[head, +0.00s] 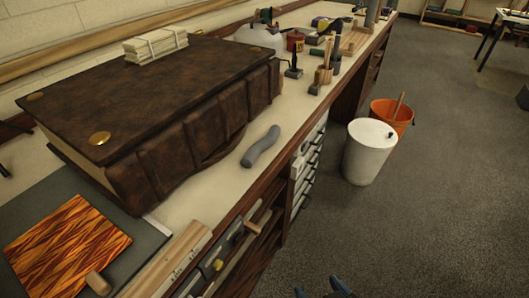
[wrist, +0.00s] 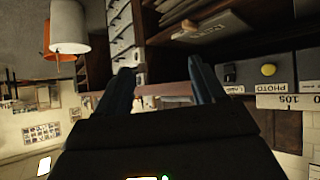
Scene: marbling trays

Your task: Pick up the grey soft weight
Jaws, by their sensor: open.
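The grey soft weight (head: 261,146) is a short, slightly curved grey roll. It lies on the pale benchtop (head: 227,180), between the big brown book (head: 160,95) and the bench's front edge. My gripper (head: 320,291) shows only as dark blue fingertips at the bottom edge of the head view. It is off the bench, over the floor side, well apart from the weight. In the wrist view my gripper (wrist: 162,88) has its two fingers spread with nothing between them. I cannot make out the weight in the wrist view.
A stack of pale blocks (head: 156,45) lies on the book. A patterned orange sheet (head: 66,246) lies at the front left. Tool pots and jars crowd the far bench. Drawers (head: 308,165) line the bench front. A white bin (head: 368,155) and orange bucket (head: 394,112) stand on open floor.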

